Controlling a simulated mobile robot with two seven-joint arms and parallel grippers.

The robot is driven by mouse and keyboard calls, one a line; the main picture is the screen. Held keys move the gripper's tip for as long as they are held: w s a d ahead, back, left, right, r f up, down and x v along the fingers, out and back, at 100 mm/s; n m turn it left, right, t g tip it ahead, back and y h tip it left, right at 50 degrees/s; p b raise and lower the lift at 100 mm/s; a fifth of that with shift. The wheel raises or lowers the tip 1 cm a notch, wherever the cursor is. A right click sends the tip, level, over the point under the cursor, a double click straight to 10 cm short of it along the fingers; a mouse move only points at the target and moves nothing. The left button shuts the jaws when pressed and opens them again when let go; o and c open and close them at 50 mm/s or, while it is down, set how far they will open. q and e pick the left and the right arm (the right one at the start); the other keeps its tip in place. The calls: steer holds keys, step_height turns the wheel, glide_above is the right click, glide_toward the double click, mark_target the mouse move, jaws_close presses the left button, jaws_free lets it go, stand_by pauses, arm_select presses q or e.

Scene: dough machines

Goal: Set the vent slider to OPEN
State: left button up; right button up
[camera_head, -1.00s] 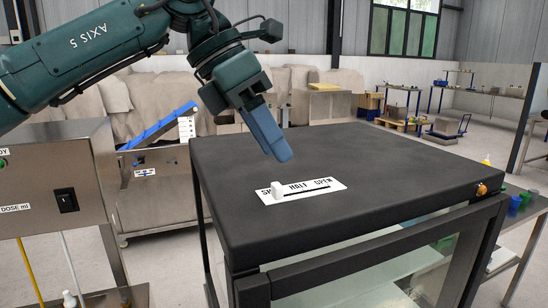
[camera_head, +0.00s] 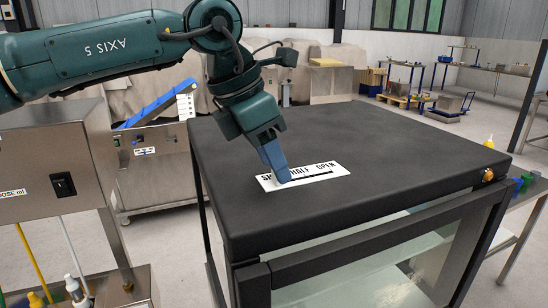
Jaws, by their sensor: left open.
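The vent slider's white label plate (camera_head: 338,173) lies on the dark top of the machine, marked SHUT, HALF and OPEN from left to right, with a dark slot along it. My left gripper (camera_head: 281,176) reaches down from the upper left, with its blue fingers at the plate's left part, between SHUT and HALF. It is open. The fingers cover part of the SHUT lettering. The white slider knob is hidden behind the fingertips, so I cannot tell if they touch it. My right gripper is not in view.
The dark machine top (camera_head: 400,150) is flat and clear around the plate. A steel dosing cabinet (camera_head: 50,150) with a black switch stands at the left. An orange button (camera_head: 488,175) sits at the machine's right corner. A side table with small coloured items is at the right.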

arm_select(q)
steer(key=shift+w+d+f, duration=0.1)
steer(key=shift+d+f, duration=0.1)
steer(key=shift+f, duration=0.35)
jaws_close()
